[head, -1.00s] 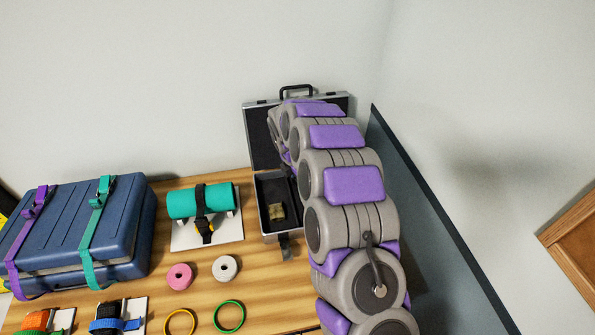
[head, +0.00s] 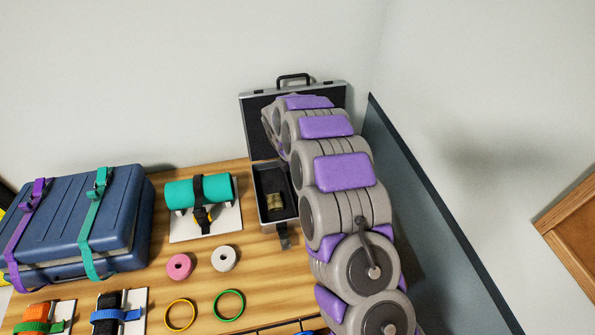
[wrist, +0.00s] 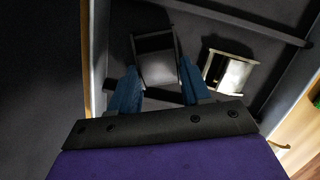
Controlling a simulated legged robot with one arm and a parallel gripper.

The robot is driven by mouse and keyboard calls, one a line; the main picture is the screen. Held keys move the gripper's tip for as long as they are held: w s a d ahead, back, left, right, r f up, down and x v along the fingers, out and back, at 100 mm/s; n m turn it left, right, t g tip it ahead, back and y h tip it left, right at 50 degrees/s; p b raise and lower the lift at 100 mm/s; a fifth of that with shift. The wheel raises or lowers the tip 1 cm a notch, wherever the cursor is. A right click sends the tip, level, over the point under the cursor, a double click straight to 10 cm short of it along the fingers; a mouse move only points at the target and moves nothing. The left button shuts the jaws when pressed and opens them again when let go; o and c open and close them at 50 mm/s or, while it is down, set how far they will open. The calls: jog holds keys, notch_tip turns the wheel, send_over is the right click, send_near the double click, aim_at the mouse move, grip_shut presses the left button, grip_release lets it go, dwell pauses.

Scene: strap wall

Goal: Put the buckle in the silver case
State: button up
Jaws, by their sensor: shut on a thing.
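The silver case (head: 253,125) stands open at the back right of the table, its lid upright against the wall and its inside dark. In the wrist view, my gripper (wrist: 158,82) points down into the dark case interior. Its blue fingers are shut on a dark, square-framed buckle (wrist: 157,58) with a grey middle. I cannot tell whether the buckle touches the case floor. A brass-coloured buckle-like piece (wrist: 228,72) lies in the case to the right of the held one; it also shows in the head view (head: 274,201). My arm hides the gripper in the head view.
A blue strapped suitcase (head: 75,220) is at the left. A teal roll (head: 198,190) sits on a white stand left of the case. Pink (head: 179,266) and white (head: 224,258) rolls and green (head: 229,304) and yellow (head: 180,315) rings lie in front.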

jog(key=shift+s+f, duration=0.1)
jog(key=shift+f, duration=0.35)
jog(key=shift+s+d+f, duration=0.1)
jog(key=shift+s+f, duration=0.05)
jog(key=shift+f, duration=0.1)
jog(key=shift+s+f, duration=0.25)
jog(key=shift+f, duration=0.1)
jog(key=o, duration=1.2)
jog(key=shift+s+f, duration=0.15)
jog(key=shift+s, duration=0.05)
jog(key=shift+o, duration=0.4)
jog(key=w+p+v, duration=0.1)
jog(key=p+v, duration=0.3)
jog(key=v, duration=1.3)
jog(key=shift+r, duration=1)
